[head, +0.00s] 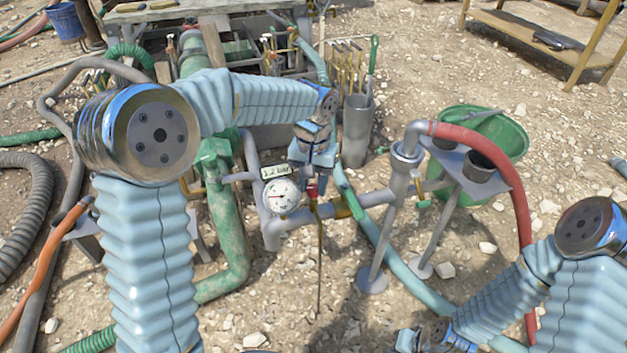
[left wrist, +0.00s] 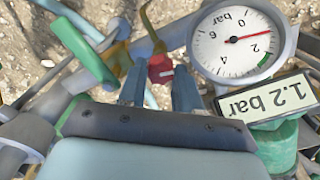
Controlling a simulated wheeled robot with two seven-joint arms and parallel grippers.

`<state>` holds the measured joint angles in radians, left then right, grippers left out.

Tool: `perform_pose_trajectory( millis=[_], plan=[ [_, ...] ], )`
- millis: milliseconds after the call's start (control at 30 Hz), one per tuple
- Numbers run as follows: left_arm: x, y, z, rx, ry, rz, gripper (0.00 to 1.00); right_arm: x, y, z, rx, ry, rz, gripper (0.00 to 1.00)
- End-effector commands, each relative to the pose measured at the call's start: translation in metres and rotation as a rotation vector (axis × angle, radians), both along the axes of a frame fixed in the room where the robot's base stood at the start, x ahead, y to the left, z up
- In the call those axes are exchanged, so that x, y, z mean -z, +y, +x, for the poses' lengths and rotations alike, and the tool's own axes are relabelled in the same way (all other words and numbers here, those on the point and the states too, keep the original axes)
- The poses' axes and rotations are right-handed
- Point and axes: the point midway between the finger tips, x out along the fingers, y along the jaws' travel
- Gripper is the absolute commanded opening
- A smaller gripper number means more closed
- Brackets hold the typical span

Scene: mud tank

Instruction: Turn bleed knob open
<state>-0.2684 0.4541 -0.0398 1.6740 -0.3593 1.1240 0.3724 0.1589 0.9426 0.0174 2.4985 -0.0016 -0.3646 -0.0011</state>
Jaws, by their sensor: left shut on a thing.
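The red bleed knob (head: 312,190) sits on the grey pipe beside the round pressure gauge (head: 282,196). My left gripper (head: 311,179) reaches down over it from above. In the left wrist view the two blue-grey fingers (left wrist: 158,92) are on either side of the red knob (left wrist: 160,69), shut on it. The gauge (left wrist: 238,40) has a white face and red needle; its tag (left wrist: 268,100) reads 1.2 bar. My right gripper (head: 418,338) is low at the bottom edge, partly cut off; its fingers are not clear.
A grey upright pipe (head: 396,195) with a red hose (head: 515,180) stands right of the knob. A green tub (head: 478,130) is behind it. Green pipework (head: 228,235) is close on the left. A yellow-handled lever (left wrist: 150,25) is near the knob. Gravel lies open in front.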

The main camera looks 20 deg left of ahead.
Motion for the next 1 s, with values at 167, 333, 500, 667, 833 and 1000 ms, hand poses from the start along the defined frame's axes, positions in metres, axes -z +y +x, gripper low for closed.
perform_pose_trajectory(
  millis=[167, 333, 500, 667, 833, 1000],
  plan=[
    [-0.0014, 0.0000, 0.0006, -0.098, -0.003, 0.000, 0.03, -0.0021, 0.0006, -0.0003, -0.001, 0.000, 0.001, 0.00],
    [-0.0011, 0.0004, 0.0006, -0.159, -0.003, 0.000, 0.03, -0.0029, 0.0010, -0.0004, -0.001, 0.000, 0.001, 0.00],
    [-0.0009, 0.0006, 0.0007, -0.189, -0.003, 0.000, 0.03, -0.0033, 0.0011, -0.0005, -0.002, 0.001, 0.001, 0.00],
    [-0.0008, 0.0006, 0.0008, -0.197, -0.003, 0.000, 0.03, -0.0033, 0.0011, -0.0005, -0.002, 0.001, 0.001, 0.00],
    [-0.0008, 0.0006, 0.0008, -0.197, -0.003, -0.001, 0.03, -0.0032, 0.0010, -0.0005, -0.002, 0.001, 0.001, 0.00],
    [-0.0008, 0.0006, 0.0008, -0.197, -0.003, -0.001, 0.43, -0.0031, 0.0010, -0.0005, -0.002, 0.001, 0.001, 0.00]
  ],
)
